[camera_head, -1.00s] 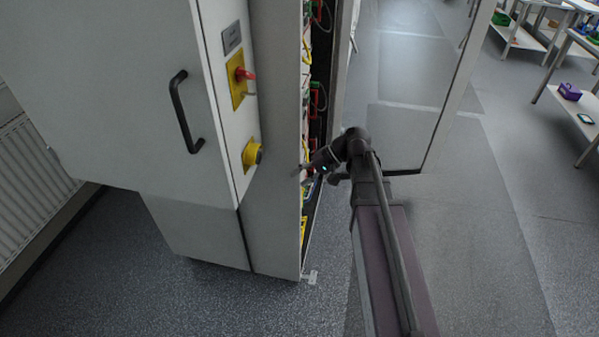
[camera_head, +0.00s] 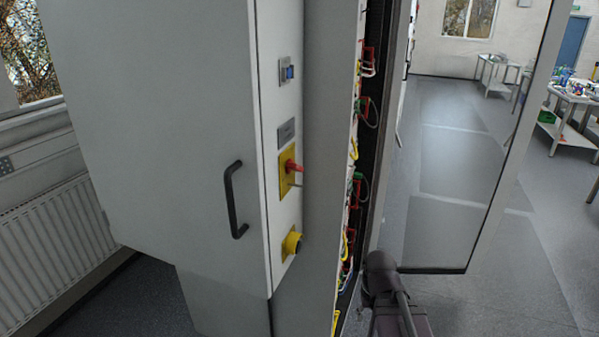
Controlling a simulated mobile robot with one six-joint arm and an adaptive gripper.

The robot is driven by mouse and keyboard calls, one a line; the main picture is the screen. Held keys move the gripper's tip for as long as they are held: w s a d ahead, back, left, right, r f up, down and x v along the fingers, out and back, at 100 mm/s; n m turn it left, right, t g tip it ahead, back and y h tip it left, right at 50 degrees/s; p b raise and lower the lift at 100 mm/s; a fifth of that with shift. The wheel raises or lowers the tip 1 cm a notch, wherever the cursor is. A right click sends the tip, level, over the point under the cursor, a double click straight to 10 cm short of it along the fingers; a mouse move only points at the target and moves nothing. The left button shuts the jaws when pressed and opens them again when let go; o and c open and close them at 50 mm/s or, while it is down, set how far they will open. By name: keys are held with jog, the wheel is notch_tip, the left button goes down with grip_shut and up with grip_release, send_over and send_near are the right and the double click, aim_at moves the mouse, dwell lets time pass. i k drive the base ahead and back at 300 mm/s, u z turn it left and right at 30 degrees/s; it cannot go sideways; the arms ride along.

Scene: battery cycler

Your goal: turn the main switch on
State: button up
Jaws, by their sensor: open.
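The main switch is a red rotary handle (camera_head: 292,166) on a yellow plate (camera_head: 286,182) on the narrow front panel of a tall grey cabinet (camera_head: 160,120). The red handle sticks out to the right; its exact turn position is hard to tell. A short thin pin shows just below it. My arm (camera_head: 384,285) is at the bottom, right of the cabinet and well below and right of the switch. My gripper is not visible in the head view. Nothing touches the switch.
A yellow knob (camera_head: 292,243) sits below the switch, a small blue-lit button (camera_head: 289,72) above it. A black door handle (camera_head: 233,200) is to the left. An open glass door (camera_head: 465,150) and wired racks (camera_head: 358,180) stand to the right. Open floor lies beyond.

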aim_at(290, 166)
jog(key=u, duration=0.05)
jog(key=k, duration=1.35)
jog(key=z, duration=0.25)
jog(key=i, duration=0.95)
jog(key=u, duration=0.2)
